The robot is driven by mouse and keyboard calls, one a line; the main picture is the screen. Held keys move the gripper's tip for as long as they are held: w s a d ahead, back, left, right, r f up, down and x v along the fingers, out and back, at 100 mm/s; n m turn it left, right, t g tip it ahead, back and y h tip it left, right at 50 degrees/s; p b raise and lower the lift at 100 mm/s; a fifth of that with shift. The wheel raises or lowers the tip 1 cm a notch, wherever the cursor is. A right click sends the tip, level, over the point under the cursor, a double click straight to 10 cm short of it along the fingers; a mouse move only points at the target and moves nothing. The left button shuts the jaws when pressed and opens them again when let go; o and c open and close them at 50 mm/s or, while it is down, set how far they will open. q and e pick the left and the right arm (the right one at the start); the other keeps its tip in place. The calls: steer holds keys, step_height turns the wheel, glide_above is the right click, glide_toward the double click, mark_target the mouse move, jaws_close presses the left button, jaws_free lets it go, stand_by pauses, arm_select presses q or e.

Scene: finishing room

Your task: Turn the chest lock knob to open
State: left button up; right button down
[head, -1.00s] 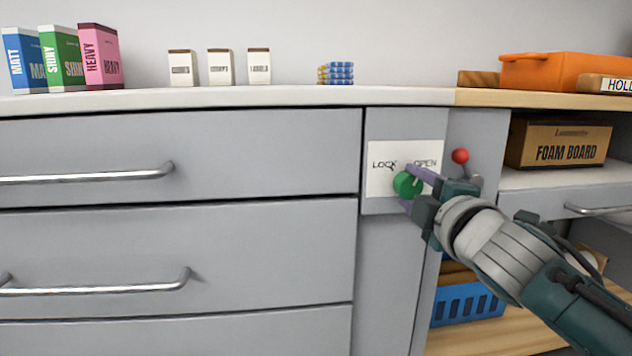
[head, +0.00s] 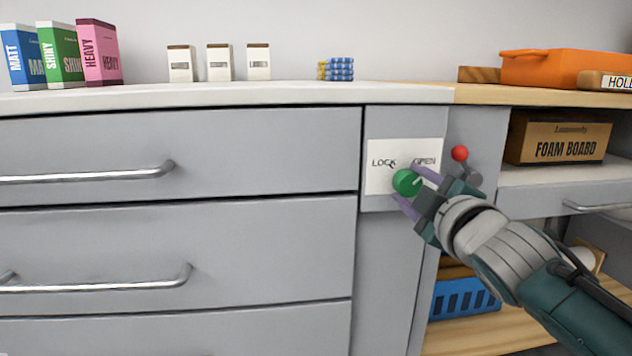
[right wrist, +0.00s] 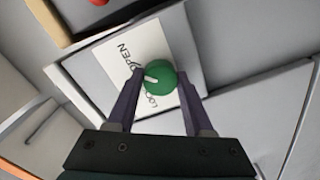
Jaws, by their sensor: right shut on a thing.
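The green round lock knob (head: 407,183) sits on a white label plate (head: 378,182) on the grey cabinet front. LOCK is printed at the plate's upper left and OPEN at its upper right. My right gripper (head: 413,184) is shut on the knob, one finger on its upper right side and one on its lower side. In the right wrist view the knob (right wrist: 163,86) sits between the two fingers. My left gripper is not in view.
A red-tipped lever (head: 460,154) stands close right of the plate, near my right gripper. Grey drawers with bar handles (head: 90,175) fill the left. A foam board box (head: 558,138) sits on the right shelf. A blue basket (head: 465,299) is below my arm.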

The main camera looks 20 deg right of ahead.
steer(key=shift+c, duration=1.4)
jaws_free()
steer(key=shift+s+a, duration=0.1)
steer(key=shift+s, duration=0.15)
steer(key=p+v, duration=0.4)
steer(key=v, duration=0.5)
steer(key=shift+s, duration=0.2)
